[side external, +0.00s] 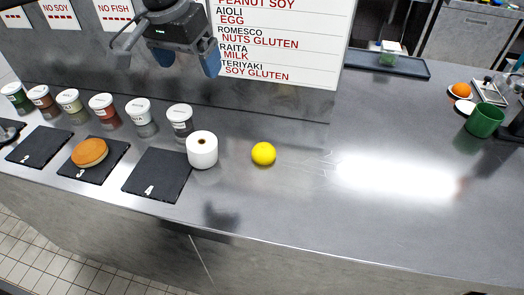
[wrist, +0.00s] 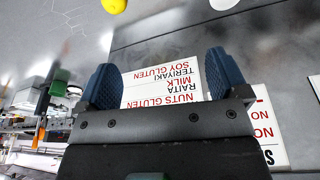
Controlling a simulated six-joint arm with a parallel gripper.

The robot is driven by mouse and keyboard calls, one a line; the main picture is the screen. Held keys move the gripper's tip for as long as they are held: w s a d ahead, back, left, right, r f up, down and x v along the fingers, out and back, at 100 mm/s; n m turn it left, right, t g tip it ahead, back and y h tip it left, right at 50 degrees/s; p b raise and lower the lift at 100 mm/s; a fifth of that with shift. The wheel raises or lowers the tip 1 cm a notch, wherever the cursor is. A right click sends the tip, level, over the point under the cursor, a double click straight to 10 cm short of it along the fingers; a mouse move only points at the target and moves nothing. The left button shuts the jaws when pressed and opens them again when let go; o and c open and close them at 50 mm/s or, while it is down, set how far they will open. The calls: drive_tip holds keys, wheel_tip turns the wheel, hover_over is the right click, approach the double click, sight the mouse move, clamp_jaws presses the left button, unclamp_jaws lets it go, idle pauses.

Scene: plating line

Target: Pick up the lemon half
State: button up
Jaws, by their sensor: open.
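The yellow lemon half (side external: 263,154) rests on the steel counter in the side external view, just right of a white roll. It looks round and yellow from here; a cut face cannot be made out. It also shows at the top edge of the wrist view (wrist: 114,5), partly cut off. My gripper (side external: 187,62) is high above the counter, up and to the left of the lemon half in the side view, in front of the wall. Its two blue fingers are spread apart and empty in the wrist view (wrist: 163,78).
A white roll (side external: 202,152) stands close left of the lemon half. Dark slates (side external: 157,187), one bearing a round bun (side external: 89,152), and several lidded jars (side external: 180,120) are left. A green cup (side external: 485,120) stands far right. The counter between is clear.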

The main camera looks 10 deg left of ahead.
approach(263, 147)
drive_tip(key=shift+m+g, duration=0.4)
drive_tip(key=f, duration=0.1)
drive_tip(key=w+f, duration=0.1)
drive_tip(key=f, duration=0.1)
drive_tip(key=w+f, duration=0.1)
drive_tip(key=shift+d+f, duration=0.2)
drive_tip(key=shift+f, duration=0.2)
drive_tip(key=shift+w+d+f, duration=0.1)
drive_tip(key=shift+f, duration=1.3)
drive_tip(key=shift+d+f, duration=0.1)
drive_tip(key=shift+f, duration=1.3)
drive_tip(key=shift+c, duration=0.3)
drive_tip(key=c, duration=0.9)
drive_tip(key=shift+c, duration=0.3)
drive_tip(key=shift+r, duration=0.15)
